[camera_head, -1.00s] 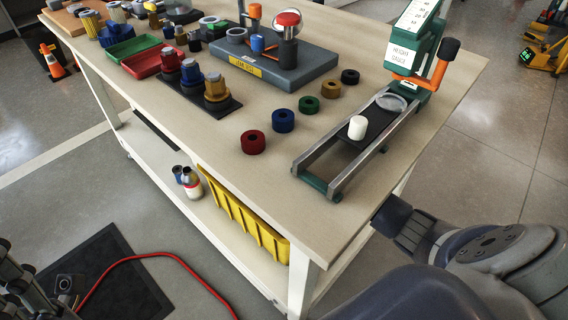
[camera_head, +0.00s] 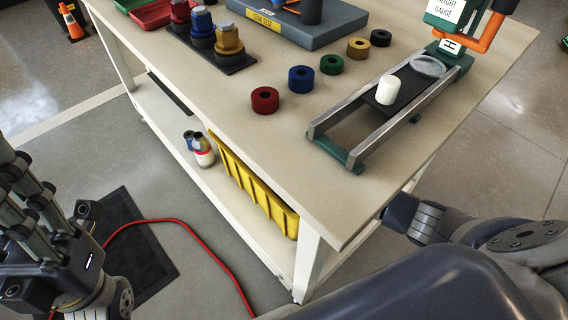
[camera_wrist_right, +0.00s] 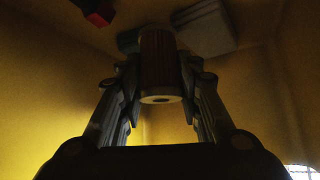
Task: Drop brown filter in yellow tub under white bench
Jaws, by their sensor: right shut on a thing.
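The yellow tub (camera_head: 255,185) sits on the lower shelf of the white bench (camera_head: 308,262), partly hidden under its top. My right gripper (camera_wrist_right: 160,82) is shut on the brown filter (camera_wrist_right: 159,55), a ribbed cylinder with a pale, holed end. In the right wrist view, yellow tub walls (camera_wrist_right: 50,75) surround the gripper and filter. In the head view my right arm reaches past the bench's right end, and its gripper is hidden. My left gripper (camera_head: 45,215) is at the left edge, away from the bench; its finger opening is unclear.
In the right wrist view, a red object (camera_wrist_right: 97,10) and a grey block (camera_wrist_right: 205,27) lie beyond the filter. Small bottles (camera_head: 200,148) stand on the shelf beside the tub. Colored rings (camera_head: 265,100) and a height gauge (camera_head: 455,20) occupy the benchtop. A red cable (camera_head: 190,227) crosses the floor.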

